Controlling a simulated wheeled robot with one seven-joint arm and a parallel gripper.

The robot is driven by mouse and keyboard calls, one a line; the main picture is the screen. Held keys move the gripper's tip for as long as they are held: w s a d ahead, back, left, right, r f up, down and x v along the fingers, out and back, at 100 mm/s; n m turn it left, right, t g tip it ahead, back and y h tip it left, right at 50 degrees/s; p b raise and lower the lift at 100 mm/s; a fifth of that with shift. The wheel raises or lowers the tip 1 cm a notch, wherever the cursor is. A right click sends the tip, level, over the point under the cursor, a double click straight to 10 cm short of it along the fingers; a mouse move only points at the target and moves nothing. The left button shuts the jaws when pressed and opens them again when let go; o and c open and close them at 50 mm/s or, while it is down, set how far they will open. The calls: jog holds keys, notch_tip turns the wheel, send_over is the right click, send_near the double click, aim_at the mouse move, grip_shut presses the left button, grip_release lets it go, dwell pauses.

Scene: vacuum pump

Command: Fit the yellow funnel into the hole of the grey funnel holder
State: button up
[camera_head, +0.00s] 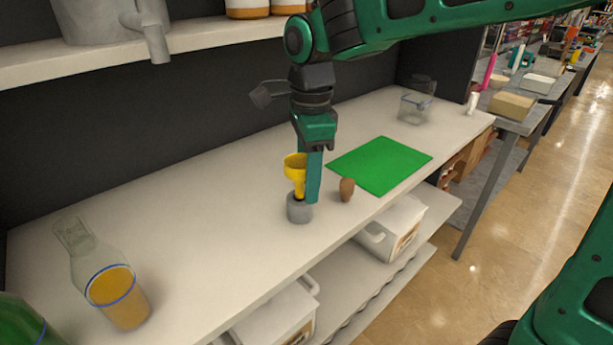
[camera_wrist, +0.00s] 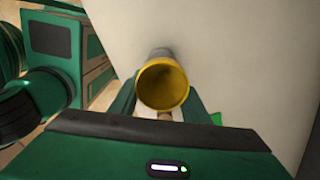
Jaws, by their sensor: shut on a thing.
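The yellow funnel (camera_head: 295,164) is upright with its wide mouth up, directly above the grey funnel holder (camera_head: 299,210). Its stem tip reaches the holder's top; I cannot tell how far it is inside the hole. My gripper (camera_head: 311,190) points down beside the funnel and is shut on it. In the wrist view the funnel's round mouth (camera_wrist: 163,86) lies between the fingers of my gripper (camera_wrist: 160,102). Part of the grey holder (camera_wrist: 161,53) shows beyond the funnel's rim. The hole is hidden.
A brown egg-shaped object (camera_head: 347,189) stands close right of the holder, in front of a green mat (camera_head: 380,164). A clear container (camera_head: 416,103) stands at the far right. The counter between is clear.

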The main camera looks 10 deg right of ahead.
jog(key=shift+f, duration=0.5)
dwell(0.4)
jog(key=shift+s+f, duration=0.15)
jog(key=shift+f, duration=0.2)
dwell(0.4)
